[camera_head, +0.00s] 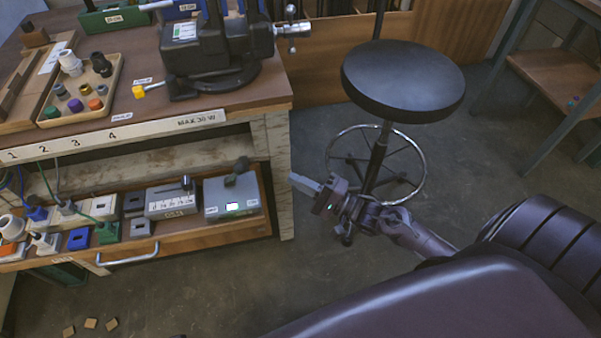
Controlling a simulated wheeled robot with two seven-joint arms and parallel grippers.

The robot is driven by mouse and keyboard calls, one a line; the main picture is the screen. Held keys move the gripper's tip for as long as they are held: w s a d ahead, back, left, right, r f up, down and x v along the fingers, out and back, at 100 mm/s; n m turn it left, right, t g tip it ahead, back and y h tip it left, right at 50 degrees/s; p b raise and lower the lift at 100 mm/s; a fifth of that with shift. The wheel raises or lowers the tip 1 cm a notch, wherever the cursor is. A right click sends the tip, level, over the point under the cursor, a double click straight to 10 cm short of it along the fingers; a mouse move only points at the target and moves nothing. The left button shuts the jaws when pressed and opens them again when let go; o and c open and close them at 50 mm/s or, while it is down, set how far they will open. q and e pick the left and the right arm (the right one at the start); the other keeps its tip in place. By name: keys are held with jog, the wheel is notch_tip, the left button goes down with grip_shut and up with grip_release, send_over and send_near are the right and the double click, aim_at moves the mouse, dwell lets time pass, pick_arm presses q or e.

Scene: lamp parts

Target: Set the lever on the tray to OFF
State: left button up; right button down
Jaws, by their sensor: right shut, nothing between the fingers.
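The wooden tray (190,243) is a pulled-out drawer under the workbench, with a metal handle at its front. ON and OFF marks are too small to read. My right gripper (294,181) is shut and empty, just right of the bench's corner leg, clear of the lever and the box. My left gripper is out of view.
A grey slider box (172,202) stands left of the lever box, with plugs and sockets farther left. The bench leg (279,170) stands between my gripper and the tray. A round black stool (403,80) stands behind my gripper. A vise (215,50) sits on the bench top.

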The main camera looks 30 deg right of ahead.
aim_at(235, 175)
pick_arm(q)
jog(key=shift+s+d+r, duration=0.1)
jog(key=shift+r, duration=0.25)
pick_arm(e)
jog(key=w+a+r, duration=0.2)
jog(key=w+a, duration=0.3)
jog(key=a, duration=0.2)
jog(key=shift+w+a+r, duration=0.2)
jog(key=shift+w+a, duration=0.05)
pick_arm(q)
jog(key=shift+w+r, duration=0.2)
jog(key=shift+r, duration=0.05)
pick_arm(e)
jog(key=shift+r, duration=0.1)
